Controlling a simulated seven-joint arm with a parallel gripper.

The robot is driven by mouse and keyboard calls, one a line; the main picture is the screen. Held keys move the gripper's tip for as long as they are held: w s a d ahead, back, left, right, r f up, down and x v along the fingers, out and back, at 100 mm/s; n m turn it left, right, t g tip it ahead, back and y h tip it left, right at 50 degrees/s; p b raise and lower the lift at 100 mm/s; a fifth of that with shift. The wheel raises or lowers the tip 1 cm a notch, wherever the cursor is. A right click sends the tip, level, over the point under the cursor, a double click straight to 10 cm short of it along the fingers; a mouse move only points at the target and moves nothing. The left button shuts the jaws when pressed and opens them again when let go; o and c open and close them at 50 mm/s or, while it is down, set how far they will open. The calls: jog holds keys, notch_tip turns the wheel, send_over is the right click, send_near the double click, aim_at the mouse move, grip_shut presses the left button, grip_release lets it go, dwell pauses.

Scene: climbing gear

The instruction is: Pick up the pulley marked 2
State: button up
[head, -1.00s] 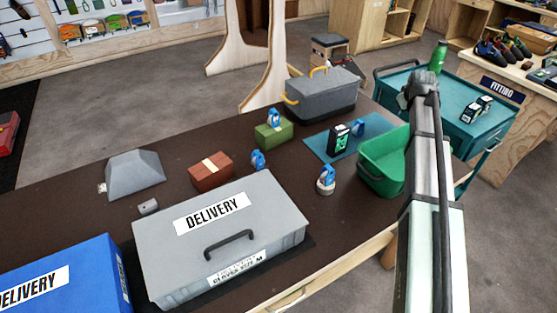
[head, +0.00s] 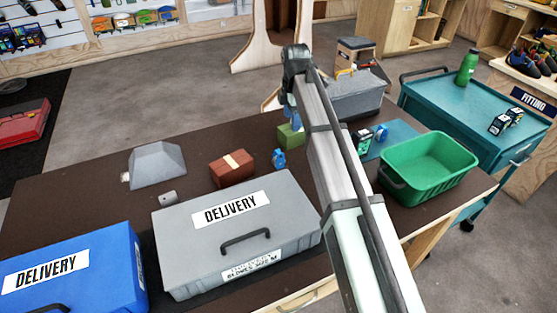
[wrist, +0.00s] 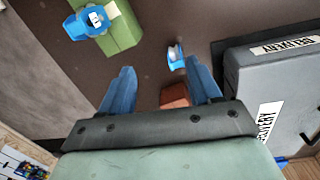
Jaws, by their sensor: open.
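A blue pulley (wrist: 90,22) with a white tag lies on a green block (wrist: 124,28) at the top left of the wrist view. The tag's dark mark is too small to read surely. A second blue pulley (wrist: 176,57) stands on the table near the right fingertip; it also shows in the head view (head: 278,158). Another blue pulley (head: 381,133) is on the teal mat. My gripper (wrist: 160,82) is open and empty above the table, with the green block (head: 290,137) ahead of its fingers. My arm hides part of the table in the head view.
A red-brown block (head: 232,169) and grey delivery box (head: 235,235) stand left of my arm. A green bin (head: 428,168) stands right. A grey toolbox (head: 355,95) is behind.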

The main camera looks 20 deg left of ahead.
aim_at(278, 152)
jog(key=s+a+n, duration=0.2)
jog(key=s+a, duration=0.2)
jog(key=shift+g, duration=0.4)
notch_tip(278, 152, down, 8)
jog(key=shift+s+d, duration=0.1)
jog(key=shift+d, duration=0.05)
jog(key=shift+d+f, duration=0.15)
jog(key=shift+f, duration=1.15)
jog(key=shift+d+f, duration=0.15)
jog(key=shift+f, duration=1.15)
jog(key=shift+c, duration=0.2)
jog(key=c, duration=1)
